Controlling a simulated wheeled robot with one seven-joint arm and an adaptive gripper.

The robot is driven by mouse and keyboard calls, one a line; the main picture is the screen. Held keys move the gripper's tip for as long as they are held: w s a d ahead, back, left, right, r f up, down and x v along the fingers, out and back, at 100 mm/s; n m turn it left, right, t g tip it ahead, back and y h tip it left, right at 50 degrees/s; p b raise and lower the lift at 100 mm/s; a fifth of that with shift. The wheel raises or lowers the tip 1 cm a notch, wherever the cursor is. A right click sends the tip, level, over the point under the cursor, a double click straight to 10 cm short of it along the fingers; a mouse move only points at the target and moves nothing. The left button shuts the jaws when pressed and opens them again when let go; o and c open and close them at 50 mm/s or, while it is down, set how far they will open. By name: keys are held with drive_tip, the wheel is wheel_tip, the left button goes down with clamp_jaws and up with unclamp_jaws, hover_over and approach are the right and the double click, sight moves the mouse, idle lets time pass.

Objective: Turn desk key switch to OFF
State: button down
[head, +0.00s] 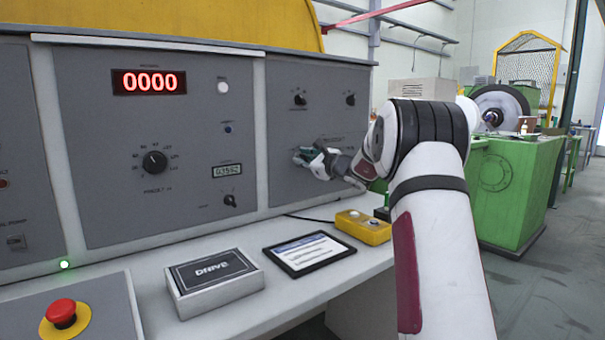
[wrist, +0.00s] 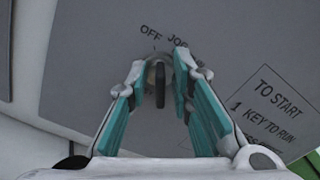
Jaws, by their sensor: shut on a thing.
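The desk key switch shows in the wrist view as a dark upright key grip (wrist: 160,85) in a pale round collar. The words OFF and JOG are printed above it, and any further label is hidden behind a finger. My gripper (wrist: 161,70) has its two teal-padded fingers on either side of the switch and is shut on it. In the head view my gripper (head: 304,157) is at the right-hand panel of the console, and it hides the switch. The key's exact pointing is hard to tell; its grip runs roughly up and down in the wrist view.
The console desk (head: 225,305) holds a DRIVE box (head: 215,280), a tablet (head: 308,253) and a yellow button box (head: 363,227). A red emergency button (head: 61,312) is at the lower left. Two knobs are above my gripper. Green machinery (head: 515,190) stands at the right.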

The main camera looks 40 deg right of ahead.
drive_tip(key=shift+f+n+b, duration=0.1)
drive_tip(key=shift+n+b, duration=1.2)
drive_tip(key=shift+b, duration=0.5)
drive_tip(key=c, duration=1.8)
unclamp_jaws()
drive_tip(key=shift+o, duration=0.2)
drive_tip(key=shift+s, duration=0.1)
drive_tip(key=s, duration=1.2)
drive_tip(key=shift+w+a, duration=0.1)
